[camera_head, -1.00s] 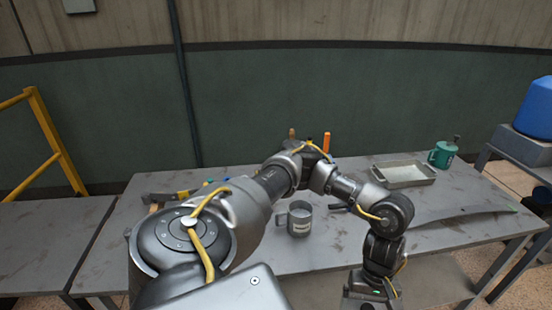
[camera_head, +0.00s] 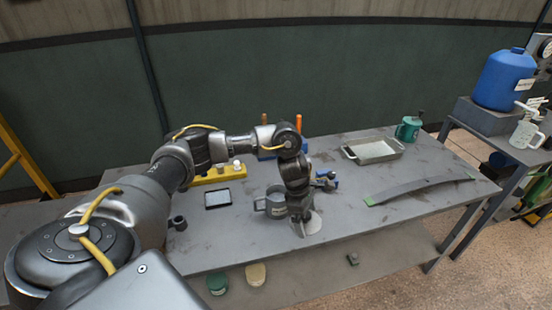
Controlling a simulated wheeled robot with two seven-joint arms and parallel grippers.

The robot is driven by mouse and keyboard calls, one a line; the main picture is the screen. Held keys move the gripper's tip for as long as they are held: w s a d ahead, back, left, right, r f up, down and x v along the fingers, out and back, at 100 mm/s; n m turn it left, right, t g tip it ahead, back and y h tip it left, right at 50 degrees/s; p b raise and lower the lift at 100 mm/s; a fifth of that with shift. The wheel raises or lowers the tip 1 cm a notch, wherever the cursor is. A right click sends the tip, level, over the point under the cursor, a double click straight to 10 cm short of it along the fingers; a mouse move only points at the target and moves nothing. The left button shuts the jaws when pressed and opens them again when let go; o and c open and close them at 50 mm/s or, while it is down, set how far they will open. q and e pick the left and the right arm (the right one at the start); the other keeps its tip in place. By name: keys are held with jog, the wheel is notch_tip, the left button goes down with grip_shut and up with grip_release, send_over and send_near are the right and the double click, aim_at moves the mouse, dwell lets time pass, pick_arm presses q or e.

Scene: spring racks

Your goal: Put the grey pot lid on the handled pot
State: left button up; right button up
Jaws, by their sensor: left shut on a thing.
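The handled pot (camera_head: 274,205) is a small dark grey cylinder with a side handle at its left. It stands on the grey table near the middle, partly hidden behind my left wrist. My left gripper (camera_head: 303,226) points down just to the right of the pot, near the front of the table. It is shut on a pale grey, rounded piece that looks like the grey pot lid (camera_head: 314,224). The lid appears tilted and beside the pot, not on it. The fingertips are too small to see clearly. My right gripper is out of view.
Jars (camera_head: 217,284) stand on the lower shelf.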

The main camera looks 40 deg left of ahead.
pick_arm(q)
jog(key=shift+o, duration=0.2)
jog(key=w+a+r+n+t+y+p, duration=0.1)
jog(key=w+a+r+n+p, duration=0.1)
jog(key=w+a+r+n, duration=0.2)
jog(key=a+n, duration=0.3)
jog(key=shift+w+a+r+t, duration=0.15)
jog(key=shift+w+t, duration=0.15)
jog(key=w+a+r+n+y+p, duration=0.2)
jog(key=a+n, duration=0.6)
jog(key=a, duration=0.1)
jog(key=shift+a+r+t, duration=0.25)
jog(key=shift+r+t, duration=0.05)
jog(key=shift+r, duration=0.1)
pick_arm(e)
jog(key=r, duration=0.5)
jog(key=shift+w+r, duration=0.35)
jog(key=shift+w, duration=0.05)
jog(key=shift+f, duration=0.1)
pick_arm(q)
jog(key=shift+f+b, duration=2.1)
jog(key=shift+f, duration=0.65)
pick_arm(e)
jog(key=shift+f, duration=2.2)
pick_arm(q)
jog(key=shift+f+b, duration=0.5)
jog(key=shift+f, duration=0.1)
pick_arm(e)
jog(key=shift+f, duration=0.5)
